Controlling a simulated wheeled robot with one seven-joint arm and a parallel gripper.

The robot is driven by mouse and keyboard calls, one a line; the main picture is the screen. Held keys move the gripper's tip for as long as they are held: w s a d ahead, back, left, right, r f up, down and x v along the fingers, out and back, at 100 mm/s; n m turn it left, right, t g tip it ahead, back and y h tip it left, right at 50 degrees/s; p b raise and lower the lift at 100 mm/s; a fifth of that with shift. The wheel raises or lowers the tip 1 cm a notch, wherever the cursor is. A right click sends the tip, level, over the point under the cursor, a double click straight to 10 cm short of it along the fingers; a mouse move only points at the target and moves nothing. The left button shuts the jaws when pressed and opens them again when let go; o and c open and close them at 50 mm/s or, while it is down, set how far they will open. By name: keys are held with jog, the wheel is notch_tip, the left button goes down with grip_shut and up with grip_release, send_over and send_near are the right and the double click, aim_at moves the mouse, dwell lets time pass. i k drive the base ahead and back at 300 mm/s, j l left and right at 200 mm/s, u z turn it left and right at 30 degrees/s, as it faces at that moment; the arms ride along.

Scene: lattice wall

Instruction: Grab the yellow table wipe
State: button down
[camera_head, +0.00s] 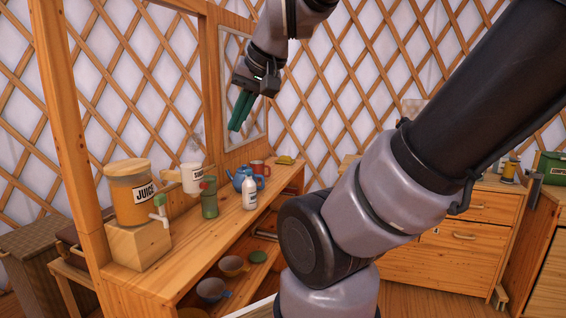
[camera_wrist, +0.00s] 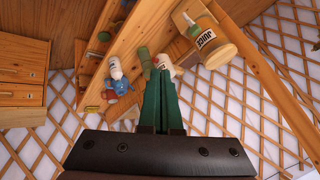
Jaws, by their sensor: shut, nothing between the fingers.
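The yellow table wipe (camera_head: 285,160) is a small folded-looking yellow piece lying at the far end of the wooden counter, past the red mug. A small yellow patch (camera_wrist: 92,109) at the counter's end in the wrist view looks like the same wipe. My gripper (camera_head: 238,113) hangs in the air above the counter, pointing down, to the left of the wipe and higher than it. Its green fingers (camera_wrist: 163,95) are together with nothing between them.
On the counter (camera_head: 225,226) stand a juice dispenser (camera_head: 132,192) on a block, a white mug (camera_head: 192,178), a green cup (camera_head: 209,197), a white bottle (camera_head: 249,193), a blue teapot (camera_head: 240,178) and a red mug (camera_head: 259,167). Bowls (camera_head: 233,265) sit on the shelf below.

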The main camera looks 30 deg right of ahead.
aim_at(285, 160)
jog(key=l+z, duration=0.1)
jog(key=z, duration=0.3)
jog(key=i+z, duration=0.15)
jog(key=z, duration=0.25)
jog(key=i+l+z, duration=0.35)
jog(key=i, duration=0.15)
jog(key=i+z, duration=0.3)
jog(key=i, duration=0.2)
jog(key=i+z, duration=0.1)
jog(key=i, duration=1.45)
